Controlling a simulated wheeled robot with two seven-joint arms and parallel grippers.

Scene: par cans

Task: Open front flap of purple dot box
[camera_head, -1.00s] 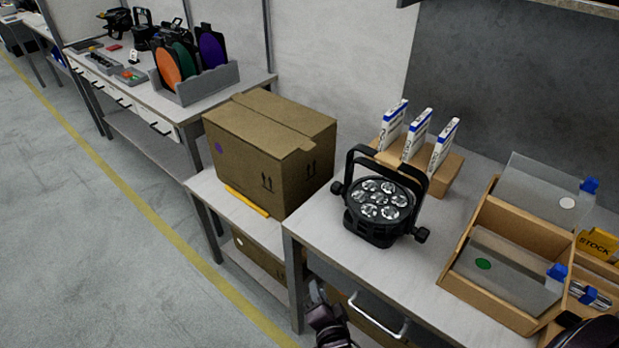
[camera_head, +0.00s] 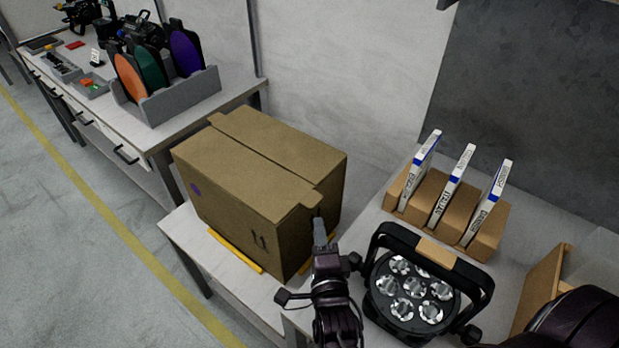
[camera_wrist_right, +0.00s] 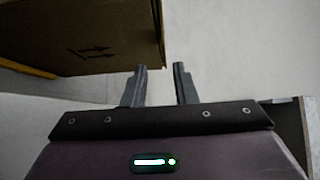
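The brown cardboard box (camera_head: 225,195) with a purple dot (camera_head: 196,189) on its left side stands on a low table. Its top looks closed, with a seam along it and a narrow tab (camera_head: 312,200) at its right end. My right gripper (camera_head: 319,230) is beside the box's right end, fingers pointing up toward the tab. In the right wrist view the right gripper (camera_wrist_right: 159,78) is open and empty. The box's printed side (camera_wrist_right: 95,45) is at upper left there, close to the left finger; contact cannot be told. My left gripper is not in view.
A black multi-lens lamp (camera_head: 412,292) stands just right of my right gripper. White and blue cartons (camera_head: 455,190) sit in a cardboard holder behind it. Yellow strips (camera_head: 235,250) lie under the box. Coloured discs (camera_head: 150,66) stand in a grey rack at upper left.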

